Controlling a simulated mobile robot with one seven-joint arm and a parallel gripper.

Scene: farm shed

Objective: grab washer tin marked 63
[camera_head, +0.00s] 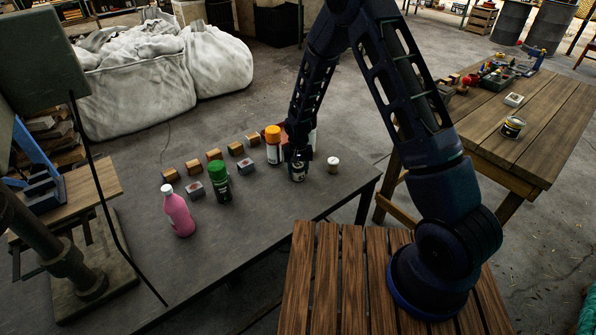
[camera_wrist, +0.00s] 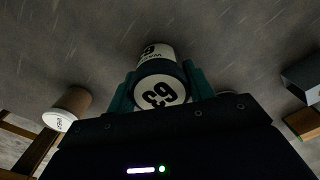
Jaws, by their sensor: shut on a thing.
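In the wrist view the washer tin marked 63 (camera_wrist: 160,93) is a round tin with a white lid and dark digits. My gripper (camera_wrist: 158,85) has its two dark green fingers shut on it, one on each side. In the head view my gripper (camera_head: 299,156) points down at the far right part of the grey table, and the tin (camera_head: 298,172) is under it, small and dark with a pale band. I cannot tell whether the tin touches the table top.
A small white-topped tin (camera_head: 333,164) stands close to the right. An orange-capped bottle (camera_head: 273,146) is close to the left. Farther left are a green bottle (camera_head: 219,183), a pink bottle (camera_head: 178,212) and several small boxes. The grey table's (camera_head: 270,225) front is clear.

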